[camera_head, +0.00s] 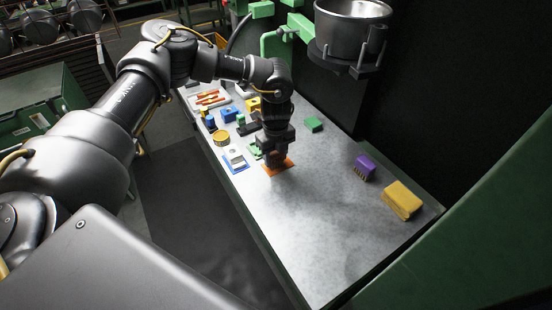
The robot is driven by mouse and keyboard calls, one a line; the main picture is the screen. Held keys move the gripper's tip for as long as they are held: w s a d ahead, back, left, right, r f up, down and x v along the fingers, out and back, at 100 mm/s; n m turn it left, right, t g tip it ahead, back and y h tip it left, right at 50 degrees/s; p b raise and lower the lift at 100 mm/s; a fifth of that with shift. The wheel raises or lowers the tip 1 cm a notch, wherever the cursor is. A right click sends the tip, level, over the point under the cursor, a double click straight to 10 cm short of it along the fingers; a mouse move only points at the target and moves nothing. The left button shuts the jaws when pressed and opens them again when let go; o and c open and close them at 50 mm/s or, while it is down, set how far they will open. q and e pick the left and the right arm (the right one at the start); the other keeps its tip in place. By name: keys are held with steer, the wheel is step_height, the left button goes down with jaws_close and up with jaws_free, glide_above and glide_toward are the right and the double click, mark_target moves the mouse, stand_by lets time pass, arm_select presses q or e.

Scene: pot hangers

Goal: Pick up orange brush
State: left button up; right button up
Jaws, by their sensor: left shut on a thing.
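The orange brush (283,168) lies on the grey metal table (310,220), under my left gripper, with only its orange edges showing. My left gripper (275,162) points down at it and is shut on it. The fingers hide the middle of the brush, and I cannot tell whether it is lifted off the surface. My right gripper is not in view.
A purple brush (365,167) and a yellow brush (402,200) lie at the right. A green block (314,124) lies behind my gripper. A blue and white item (235,158) and a round yellow tin (221,138) are to the left. The table's front is clear.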

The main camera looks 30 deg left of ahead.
mark_target(274, 153)
arm_select(q)
steer(key=shift+r+b, duration=0.3)
steer(key=shift+r, duration=0.15)
steer(key=r, duration=0.1)
steer(key=r+b, duration=0.1)
steer(key=shift+s+a+r, duration=0.15)
steer(key=shift+s+r, duration=0.05)
steer(key=shift+r, duration=0.15)
steer(key=s+a+r+b, duration=0.2)
steer(key=s+a+r, duration=0.3)
steer(key=s+r, duration=0.4)
steer(key=s, duration=0.3)
steer(key=shift+s+a+r, duration=0.15)
steer(key=shift+a+r, duration=0.05)
steer(key=shift+a, duration=0.15)
